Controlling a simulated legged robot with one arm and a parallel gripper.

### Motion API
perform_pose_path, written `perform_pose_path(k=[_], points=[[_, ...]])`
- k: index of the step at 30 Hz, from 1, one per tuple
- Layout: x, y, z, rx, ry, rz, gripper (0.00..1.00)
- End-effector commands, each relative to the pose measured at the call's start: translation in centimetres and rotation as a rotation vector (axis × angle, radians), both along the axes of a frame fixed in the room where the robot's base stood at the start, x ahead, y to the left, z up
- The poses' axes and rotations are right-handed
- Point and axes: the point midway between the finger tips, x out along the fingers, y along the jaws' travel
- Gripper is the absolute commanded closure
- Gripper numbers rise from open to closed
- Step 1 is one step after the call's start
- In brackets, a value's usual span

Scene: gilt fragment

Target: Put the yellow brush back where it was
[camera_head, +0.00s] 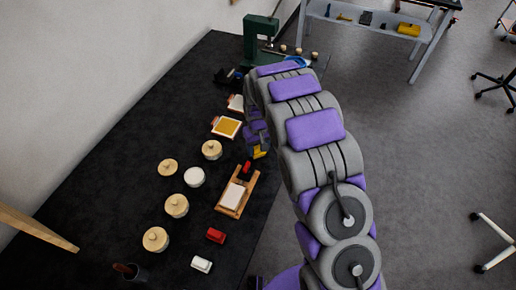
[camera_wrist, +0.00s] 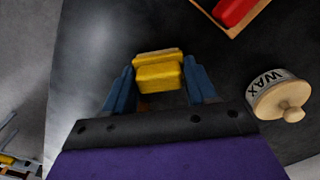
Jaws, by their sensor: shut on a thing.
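My gripper (camera_wrist: 160,92) is shut on the yellow brush (camera_wrist: 158,72), which sits between its blue fingers in the wrist view. In the head view my arm reaches over the black table, and the brush (camera_head: 259,152) shows as a small yellow patch just beyond the wooden tray. Its height over the table is hard to tell. A red block (camera_head: 215,236) and a white block (camera_head: 201,264), perhaps similar brushes, lie near the front of the table.
The wooden tray (camera_head: 222,211) holds a white slab and a red piece. Lidded jars, one labelled WAX (camera_wrist: 268,88), stand to its left. Framed square pads (camera_head: 226,127) and a green press (camera_head: 257,42) are farther back. Bare black table (camera_head: 110,190) lies left of the jars.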

Motion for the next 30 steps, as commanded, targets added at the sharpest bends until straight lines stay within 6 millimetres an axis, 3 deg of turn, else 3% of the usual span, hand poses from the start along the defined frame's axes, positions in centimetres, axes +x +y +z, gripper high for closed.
perform_pose_path(k=[9,10,18,30], points=[[-0.05,0.1,-0.29,-0.001,0.0,0.001,0.77],[-0.04,0.08,-0.34,0.0,0.001,0.001,0.43],[-0.05,-0.09,-0.28,0.001,0.0,0.0,0.18],[-0.02,0.08,0.47,-0.001,0.0,0.001,0.18]])
